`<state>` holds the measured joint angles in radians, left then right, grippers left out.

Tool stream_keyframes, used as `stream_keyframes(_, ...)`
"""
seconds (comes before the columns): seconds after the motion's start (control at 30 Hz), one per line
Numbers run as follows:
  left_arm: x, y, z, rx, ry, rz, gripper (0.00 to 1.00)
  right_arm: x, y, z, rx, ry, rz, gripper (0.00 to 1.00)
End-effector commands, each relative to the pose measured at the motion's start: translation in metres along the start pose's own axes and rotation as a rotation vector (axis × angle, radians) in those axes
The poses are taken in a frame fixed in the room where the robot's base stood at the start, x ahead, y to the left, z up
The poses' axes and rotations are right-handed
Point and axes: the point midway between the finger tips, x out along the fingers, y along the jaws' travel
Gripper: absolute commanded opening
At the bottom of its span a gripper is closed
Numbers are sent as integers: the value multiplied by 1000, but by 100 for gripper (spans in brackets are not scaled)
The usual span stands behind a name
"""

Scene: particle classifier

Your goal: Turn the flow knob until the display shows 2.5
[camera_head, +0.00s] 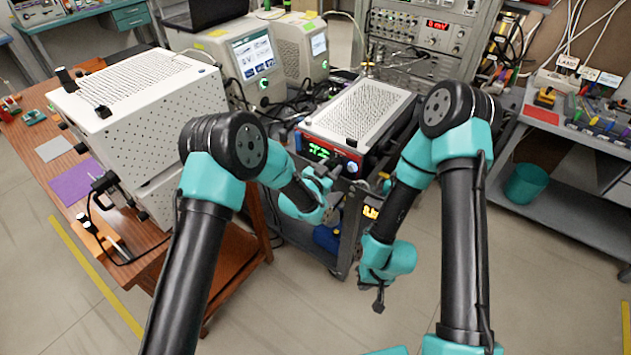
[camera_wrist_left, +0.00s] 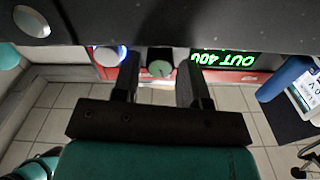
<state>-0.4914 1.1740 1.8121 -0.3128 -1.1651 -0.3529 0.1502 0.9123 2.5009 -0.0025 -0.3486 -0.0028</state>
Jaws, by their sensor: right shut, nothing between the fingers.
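The flow knob (camera_wrist_left: 160,68) is a dark round knob with a pale green face in the left wrist view. It sits between my left gripper's two fingers (camera_wrist_left: 160,85), with a gap on each side. In the head view my left gripper (camera_head: 336,188) is in front of the white-topped instrument (camera_head: 362,108), and I cannot make out the knob there. The green display (camera_head: 318,150) is on that instrument's front. In the left wrist view the display (camera_wrist_left: 224,58) is partly cut off, so I cannot read its value surely. My right gripper (camera_head: 379,304) is shut and empty, low over the floor.
A blue-ringed button (camera_wrist_left: 108,55) is beside the knob. A large white perforated box (camera_head: 150,95) stands on the wooden table at the left. A rack with a red display (camera_head: 437,25) is behind. A grey bench (camera_head: 560,190) is at the right.

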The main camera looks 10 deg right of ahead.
Motion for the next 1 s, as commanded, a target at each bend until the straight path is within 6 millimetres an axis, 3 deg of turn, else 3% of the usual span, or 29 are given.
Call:
stream_keyframes(0.27,-33,-1,0,-2,-2,-1,40,0,0,0,0,0,0,0)
stream_keyframes(0.8,-134,-1,0,-1,-2,-1,40,0,0,0,0,0,0,0)
stream_keyframes(1.0,-162,0,0,0,-2,-1,40,0,0,0,0,0,0,0)
